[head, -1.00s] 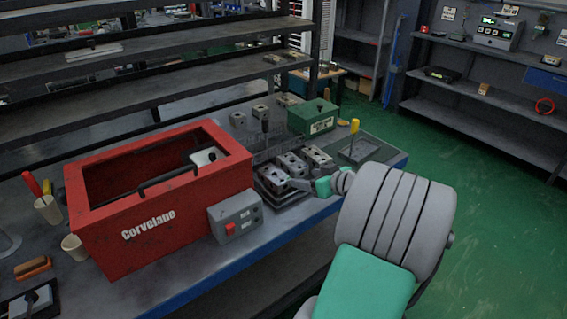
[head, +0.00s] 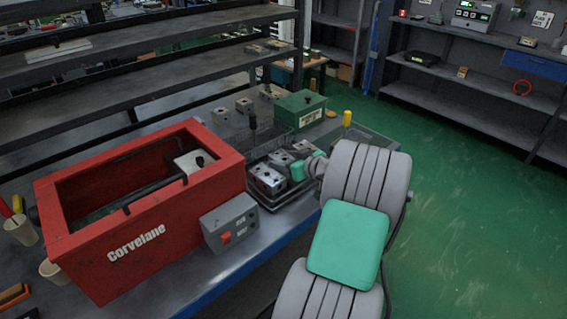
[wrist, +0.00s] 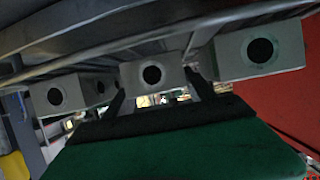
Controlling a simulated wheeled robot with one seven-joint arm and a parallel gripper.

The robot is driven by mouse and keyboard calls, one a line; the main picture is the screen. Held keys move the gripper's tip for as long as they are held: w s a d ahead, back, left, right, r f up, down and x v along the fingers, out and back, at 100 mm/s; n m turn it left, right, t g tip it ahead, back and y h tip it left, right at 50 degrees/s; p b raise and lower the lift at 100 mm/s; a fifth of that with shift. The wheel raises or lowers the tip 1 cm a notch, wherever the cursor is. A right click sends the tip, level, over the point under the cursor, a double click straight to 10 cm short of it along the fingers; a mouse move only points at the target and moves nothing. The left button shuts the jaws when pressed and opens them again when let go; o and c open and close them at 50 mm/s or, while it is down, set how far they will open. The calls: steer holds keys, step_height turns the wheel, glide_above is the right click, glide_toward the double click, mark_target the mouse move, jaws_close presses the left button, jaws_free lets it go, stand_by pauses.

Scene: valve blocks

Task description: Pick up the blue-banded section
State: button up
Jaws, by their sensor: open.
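Several grey valve blocks sit in a tray beside the red machine: a front block (head: 267,180), a middle block (head: 281,158) and a far block (head: 303,148). No blue band can be made out on any of them. My gripper (head: 300,172) is low at the right side of these blocks, partly hidden by my wrist. In the wrist view, my gripper (wrist: 155,84) is open, with its dark fingers either side of a middle grey block (wrist: 153,72) with a round dark hole. More holed blocks stand to the left (wrist: 60,95) and right (wrist: 262,50); I cannot tell any contact.
The red Corvelane machine (head: 150,235) and its grey switch box (head: 230,222) stand left of the blocks. A green box (head: 299,109) and a yellow-handled tool (head: 347,118) are behind. More blocks (head: 245,105) lie at the back. Green floor to the right is clear.

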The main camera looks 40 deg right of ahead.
steer(key=shift+w+f, duration=0.1)
steer(key=shift+w, duration=0.15)
steer(key=shift+s, duration=0.1)
jaws_close()
stand_by(0.4)
